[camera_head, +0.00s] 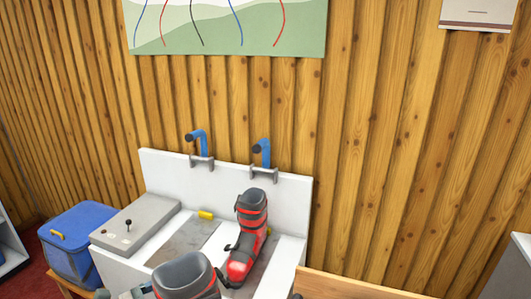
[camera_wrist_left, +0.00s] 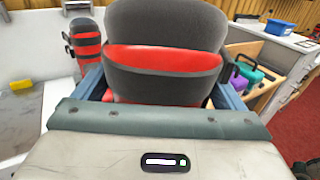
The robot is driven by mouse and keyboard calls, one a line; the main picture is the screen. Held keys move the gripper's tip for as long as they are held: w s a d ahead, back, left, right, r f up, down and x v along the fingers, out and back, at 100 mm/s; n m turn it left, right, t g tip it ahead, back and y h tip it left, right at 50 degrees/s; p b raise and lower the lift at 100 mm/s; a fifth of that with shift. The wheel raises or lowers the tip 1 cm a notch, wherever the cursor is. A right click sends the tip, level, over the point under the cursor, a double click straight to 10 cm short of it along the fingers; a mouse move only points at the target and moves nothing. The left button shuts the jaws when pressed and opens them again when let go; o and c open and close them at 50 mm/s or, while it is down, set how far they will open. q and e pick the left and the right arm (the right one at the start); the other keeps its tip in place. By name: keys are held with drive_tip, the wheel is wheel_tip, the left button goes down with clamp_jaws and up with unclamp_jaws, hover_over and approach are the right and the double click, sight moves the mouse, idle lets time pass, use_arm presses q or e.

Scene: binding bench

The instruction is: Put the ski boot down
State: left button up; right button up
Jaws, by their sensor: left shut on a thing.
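My left gripper (camera_wrist_left: 158,92) is shut on a grey and red ski boot, with one blue finger on each side of it. The held ski boot (camera_wrist_left: 163,40) fills the middle of the left wrist view. In the head view the held boot (camera_head: 186,273) is at the bottom edge, in front of the white bench; its lower part is cut off. A second red and grey ski boot (camera_head: 250,225) stands upright on the bench, and it also shows in the left wrist view (camera_wrist_left: 86,45). My right gripper is not in view.
The white bench (camera_head: 222,169) has two blue-handled clamps (camera_head: 200,141) (camera_head: 263,152) on its back panel. A grey box with a small lever (camera_head: 130,228) is at its left. A blue cooler (camera_head: 72,240) stands beyond. A grey patch left of the standing boot is mostly clear.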

use_arm(q)
drive_tip(key=shift+s+r+n+t+y, duration=0.1)
drive_tip(key=shift+r+n+t+y, duration=0.1)
drive_tip(key=shift+n+t+y, duration=1.05)
drive_tip(key=shift+r+n+t+y, duration=0.15)
drive_tip(key=shift+n+t+y, duration=0.85)
drive_tip(key=shift+y, duration=0.45)
drive_tip(key=shift+s+f+n+t+y, duration=0.45)
drive_tip(key=shift+f+n+t+y, duration=0.25)
drive_tip(key=shift+y, duration=0.2)
drive_tip(key=n+y, duration=0.1)
drive_tip(key=s+f+y, duration=0.1)
drive_tip(key=shift+s+n+t+y, duration=0.1)
drive_tip(key=shift+n+t+y, duration=0.2)
drive_tip(key=shift+n+t, duration=0.05)
drive_tip(key=shift+s+a+f+n+y, duration=0.1)
drive_tip(key=shift+s+f+n+y, duration=0.15)
drive_tip(key=shift+s+n+y, duration=0.6)
drive_tip(key=shift+s+f+n+y, duration=0.3)
drive_tip(key=shift+s+y, duration=0.2)
drive_tip(key=shift+y, duration=0.65)
drive_tip(key=shift+a, duration=0.15)
